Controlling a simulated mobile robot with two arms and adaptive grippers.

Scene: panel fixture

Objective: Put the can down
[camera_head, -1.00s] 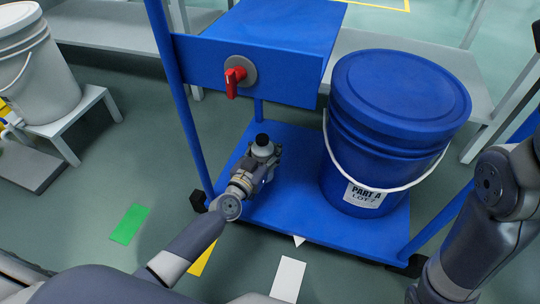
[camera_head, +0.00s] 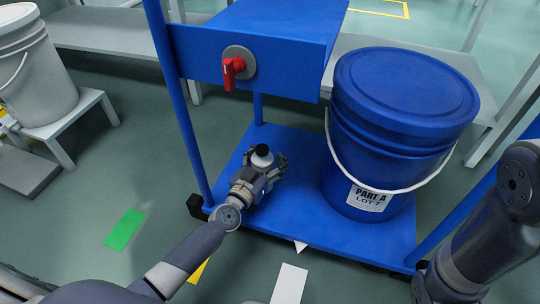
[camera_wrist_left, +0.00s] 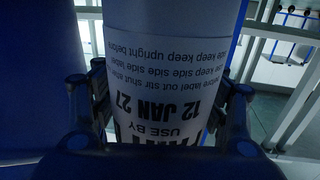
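My left gripper (camera_head: 268,165) is around the can, one finger on each side. Its fingers look spread, with a small gap at the right finger in the wrist view. My right gripper is out of view; only its arm shows at the right.
The large blue bucket (camera_head: 395,120) with a wire handle takes up the deck's right side. A blue upper box (camera_head: 205,60) with a red knob (camera_head: 231,70) overhangs behind the can. A cart post (camera_head: 180,110) stands left. Bare deck lies in front of the bucket and gripper.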

